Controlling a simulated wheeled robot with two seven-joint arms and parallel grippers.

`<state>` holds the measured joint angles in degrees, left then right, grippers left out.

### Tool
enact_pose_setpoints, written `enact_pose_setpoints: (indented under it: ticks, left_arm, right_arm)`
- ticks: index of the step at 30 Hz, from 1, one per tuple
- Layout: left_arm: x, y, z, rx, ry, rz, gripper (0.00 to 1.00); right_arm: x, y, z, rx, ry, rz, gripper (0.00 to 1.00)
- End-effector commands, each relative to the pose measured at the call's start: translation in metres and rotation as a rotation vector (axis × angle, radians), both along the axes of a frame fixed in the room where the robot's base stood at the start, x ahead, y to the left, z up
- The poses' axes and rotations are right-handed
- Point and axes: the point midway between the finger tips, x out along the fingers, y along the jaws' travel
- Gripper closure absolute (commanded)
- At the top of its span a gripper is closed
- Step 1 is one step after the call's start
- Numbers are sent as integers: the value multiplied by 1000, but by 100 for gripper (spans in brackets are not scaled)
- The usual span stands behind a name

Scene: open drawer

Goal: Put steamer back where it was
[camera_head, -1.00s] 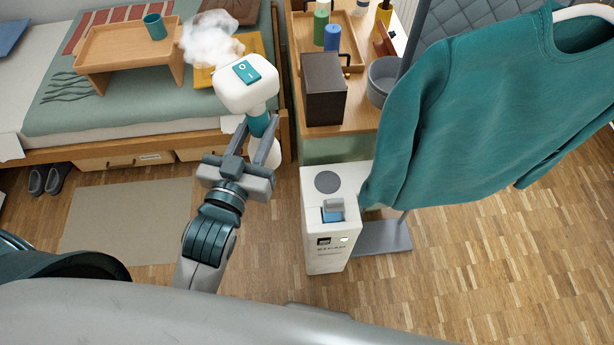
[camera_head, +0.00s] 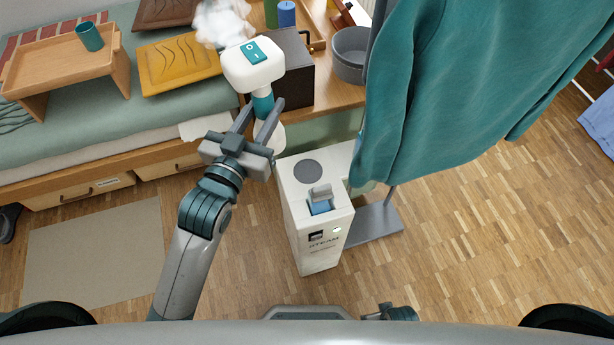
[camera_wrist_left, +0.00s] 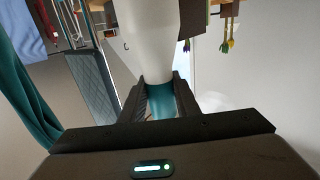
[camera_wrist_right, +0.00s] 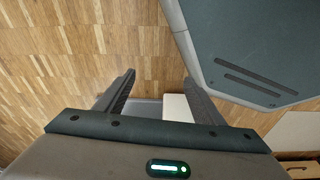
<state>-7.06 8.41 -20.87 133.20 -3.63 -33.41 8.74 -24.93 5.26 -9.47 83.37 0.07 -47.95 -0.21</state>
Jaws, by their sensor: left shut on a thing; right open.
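The steamer (camera_head: 254,66) is a white handheld head with a teal switch and a teal grip. White steam rises from its far side. My left gripper (camera_head: 258,112) is shut on the teal grip and holds it up, left of and beyond the steam base. The grip also shows between the fingers in the left wrist view (camera_wrist_left: 162,102). The white steam base (camera_head: 318,225), marked STEAM, stands on the floor with a grey disc, a blue-grey holder part and a lit green light on top. My right gripper (camera_wrist_right: 160,90) is open and empty in the right wrist view.
A teal sweater (camera_head: 425,90) hangs right of the base, over a grey stand foot (camera_head: 375,225). A wooden table with a dark box (camera_head: 296,70) and a grey bowl (camera_head: 350,52) stands behind. The bed with a wooden tray (camera_head: 62,66) is left. Parquet floor at right is clear.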

Motion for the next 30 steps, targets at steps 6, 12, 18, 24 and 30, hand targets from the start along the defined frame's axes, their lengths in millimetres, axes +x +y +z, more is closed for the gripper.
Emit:
enact_pose_setpoints:
  ticks: [6,12,18,24,30]
  left_arm:
    - [17,-27,-31,4,-6,-84,100]
    - [30,-50,-56,6,-6,-157,100]
    - [42,-69,-79,9,-5,-222,100]
    - [50,-81,-93,9,-2,-264,100]
    - [53,-86,-97,10,-2,-280,100]
  right_arm:
    - [25,4,22,5,-26,-5,38]
    - [38,7,53,8,-45,-9,38]
    - [42,6,86,11,-63,-13,38]
    - [41,6,112,12,-74,-15,38]
    - [39,5,124,12,-77,-16,38]
